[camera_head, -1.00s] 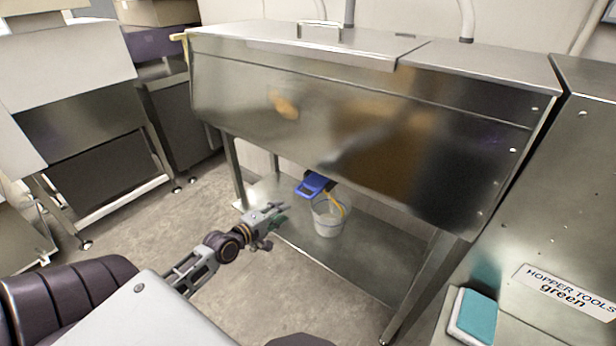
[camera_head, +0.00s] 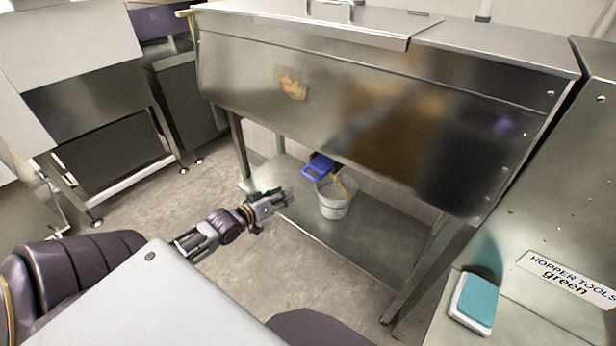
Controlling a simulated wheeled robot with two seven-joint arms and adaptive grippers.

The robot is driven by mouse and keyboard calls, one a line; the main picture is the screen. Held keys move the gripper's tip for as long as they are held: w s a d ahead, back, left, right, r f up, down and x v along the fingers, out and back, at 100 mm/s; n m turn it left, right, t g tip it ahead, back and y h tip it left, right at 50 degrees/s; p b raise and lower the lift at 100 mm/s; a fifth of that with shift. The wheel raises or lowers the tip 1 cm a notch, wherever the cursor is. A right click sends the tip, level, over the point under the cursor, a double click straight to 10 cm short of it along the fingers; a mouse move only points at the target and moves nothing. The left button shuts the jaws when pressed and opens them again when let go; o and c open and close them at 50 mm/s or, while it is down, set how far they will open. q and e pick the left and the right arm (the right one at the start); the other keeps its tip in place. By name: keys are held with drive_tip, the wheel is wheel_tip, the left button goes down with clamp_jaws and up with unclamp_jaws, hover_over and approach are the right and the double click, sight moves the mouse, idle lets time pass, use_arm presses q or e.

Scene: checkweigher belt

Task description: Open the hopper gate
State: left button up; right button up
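The steel hopper (camera_head: 370,110) stands across the middle of the head view. A blue handle (camera_head: 318,167), which looks like the gate's pull, sticks out below its front edge. The gate plate itself is hidden under the hopper. A pale bucket (camera_head: 334,198) stands on the lower shelf just right of and below the handle. My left gripper (camera_head: 280,197) reaches in from the left, below and left of the blue handle, and looks apart from it. Its fingers are small and seen from behind, so I cannot tell how far they are spread. My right gripper is out of view.
The steel lower shelf (camera_head: 350,240) and the hopper's front right leg (camera_head: 425,270) bound the space under the hopper. A teal-topped block (camera_head: 476,302) lies at the lower right by a "HOPPER TOOLS green" label (camera_head: 570,282). The floor left of the shelf is open.

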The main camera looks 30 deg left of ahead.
sight(308, 175)
use_arm(q)
drive_tip(key=m, duration=0.7)
drive_tip(key=r+m, duration=0.1)
drive_tip(key=m, duration=1.5)
drive_tip(key=shift+w+r+t, duration=0.25)
drive_tip(key=shift+r+t, duration=0.1)
drive_tip(key=shift+t, duration=0.05)
drive_tip(key=shift+w, duration=0.15)
drive_tip(key=shift+x, duration=6.75)
drive_tip(key=shift+f, duration=0.1)
clamp_jaws()
